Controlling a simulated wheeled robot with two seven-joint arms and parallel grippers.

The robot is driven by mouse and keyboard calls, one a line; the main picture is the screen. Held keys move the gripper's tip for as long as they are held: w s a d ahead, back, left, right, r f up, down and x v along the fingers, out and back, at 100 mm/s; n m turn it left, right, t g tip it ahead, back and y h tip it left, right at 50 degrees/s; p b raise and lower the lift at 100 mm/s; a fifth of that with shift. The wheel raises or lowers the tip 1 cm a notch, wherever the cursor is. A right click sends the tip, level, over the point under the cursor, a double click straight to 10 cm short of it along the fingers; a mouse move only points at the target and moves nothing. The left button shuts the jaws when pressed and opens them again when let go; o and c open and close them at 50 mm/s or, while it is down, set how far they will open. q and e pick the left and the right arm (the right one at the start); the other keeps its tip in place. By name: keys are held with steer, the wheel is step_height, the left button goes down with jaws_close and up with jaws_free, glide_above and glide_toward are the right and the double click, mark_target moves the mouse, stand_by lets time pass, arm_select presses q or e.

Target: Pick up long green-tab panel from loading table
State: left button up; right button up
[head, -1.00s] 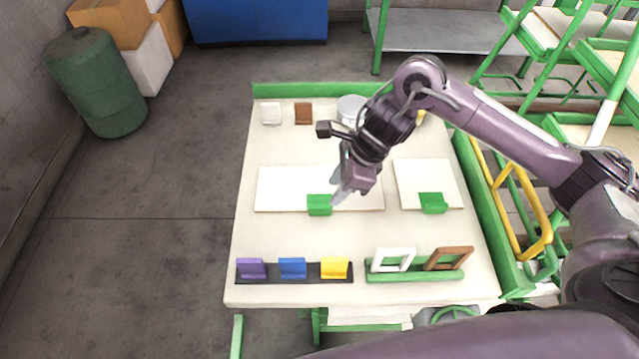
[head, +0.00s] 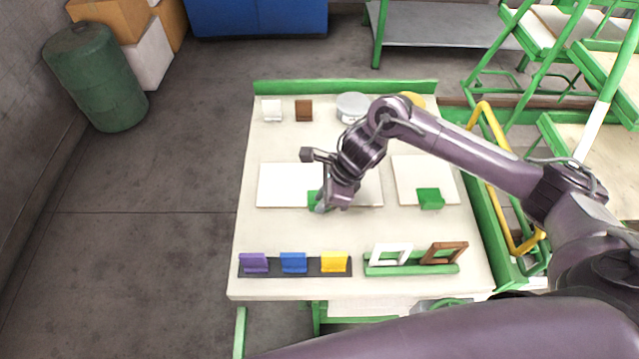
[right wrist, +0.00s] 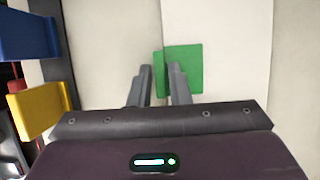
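The long panel (head: 280,185) is a white board lying flat on the loading table (head: 300,230), with a green tab (head: 312,198) at its front edge. In the right wrist view the green tab (right wrist: 184,68) sits at the board's edge. My right gripper (head: 322,208) is low at this tab and partly hides it. Its two fingers (right wrist: 160,80) are apart, one overlapping the tab and the other just beside it; I cannot tell whether they touch it. A shorter panel (head: 415,170) with a green tab (head: 430,198) lies to the right. My left gripper is not in view.
A dark rack with purple, blue (head: 293,262) and yellow (head: 334,262) blocks stands at the front left. A green rack (head: 410,268) holds white and brown frames. Small white and brown pieces and a grey round container (head: 352,106) stand at the back. A green rim (head: 345,87) edges the table's back.

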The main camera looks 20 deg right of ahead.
jaws_close()
steer(key=shift+r, duration=0.1)
